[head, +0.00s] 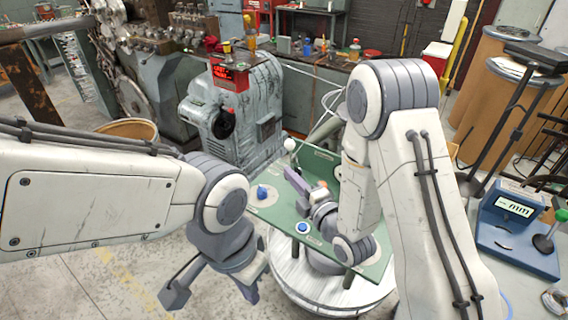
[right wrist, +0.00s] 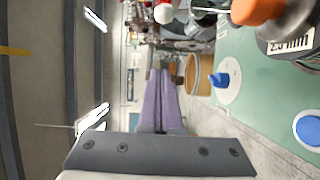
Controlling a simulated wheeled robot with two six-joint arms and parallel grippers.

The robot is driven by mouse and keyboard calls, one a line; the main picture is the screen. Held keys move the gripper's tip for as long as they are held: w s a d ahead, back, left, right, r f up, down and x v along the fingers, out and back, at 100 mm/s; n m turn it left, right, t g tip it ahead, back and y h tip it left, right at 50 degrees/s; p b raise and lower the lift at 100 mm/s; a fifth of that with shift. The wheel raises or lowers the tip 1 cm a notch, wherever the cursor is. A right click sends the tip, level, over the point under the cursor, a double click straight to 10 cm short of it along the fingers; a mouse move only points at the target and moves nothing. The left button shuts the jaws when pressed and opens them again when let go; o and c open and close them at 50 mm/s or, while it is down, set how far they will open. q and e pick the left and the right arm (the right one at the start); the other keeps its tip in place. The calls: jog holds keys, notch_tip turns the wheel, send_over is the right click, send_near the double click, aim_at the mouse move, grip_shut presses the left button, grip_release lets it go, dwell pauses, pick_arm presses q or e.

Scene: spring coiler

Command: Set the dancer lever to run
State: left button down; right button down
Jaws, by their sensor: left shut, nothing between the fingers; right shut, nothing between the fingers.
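A lever with a white ball knob (head: 291,146) stands at the back edge of the green panel (head: 262,214); which lever is the dancer lever I cannot read. The ball also shows in the right wrist view (right wrist: 163,13), beyond my right fingertips. My right gripper (head: 289,174) is shut and empty over the panel, just in front of the ball and apart from it. Its purple-grey fingers are pressed together in the right wrist view (right wrist: 163,76). My left gripper (head: 172,298) is shut and empty, low over the floor left of the round table.
The panel bears a blue knob (head: 262,192), a blue button (head: 303,228) and an orange knob (head: 321,184) beside my right gripper. A blue gauge reading mm (head: 516,232) is at right. Floor at lower left is clear.

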jog(key=w+b, duration=0.4)
jog(key=w, duration=0.5)
jog(key=shift+w+a, duration=0.3)
jog(key=shift+a, duration=0.15)
jog(key=shift+f, duration=0.1)
